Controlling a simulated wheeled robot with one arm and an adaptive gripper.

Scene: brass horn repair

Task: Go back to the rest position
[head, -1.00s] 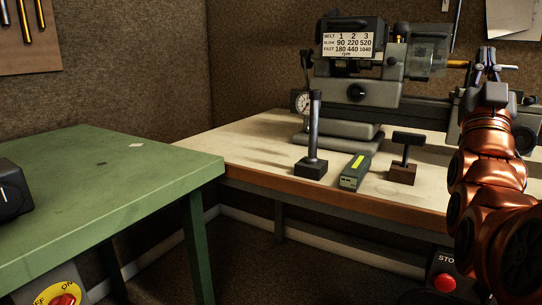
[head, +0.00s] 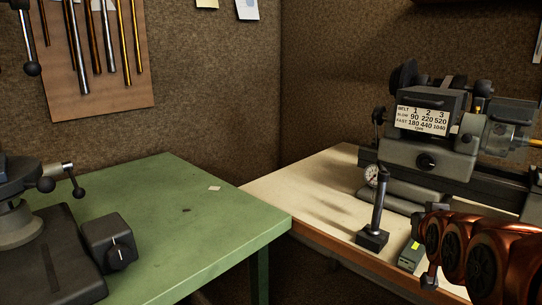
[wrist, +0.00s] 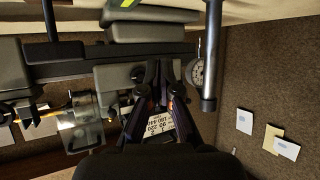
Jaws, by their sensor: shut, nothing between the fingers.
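My gripper (wrist: 163,80) shows in the wrist view as two dark fingers, shut with nothing held between them. They are in front of the grey lathe, whose headstock (head: 436,152) with a belt-speed plate stands on the pale bench in the head view. The wrist view is upside down, and the speed plate (wrist: 163,124) shows between and behind the fingers. In the head view my copper-coloured arm crosses the lower right, and I cannot make out my fingers there.
A black-based stand with an upright post (head: 379,210) and a grey-green box (head: 411,256) with a yellow label are on the pale bench (head: 300,190), close to my arm. The green table (head: 215,220) carries a dark machine (head: 50,250) on the left; its middle is mostly clear.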

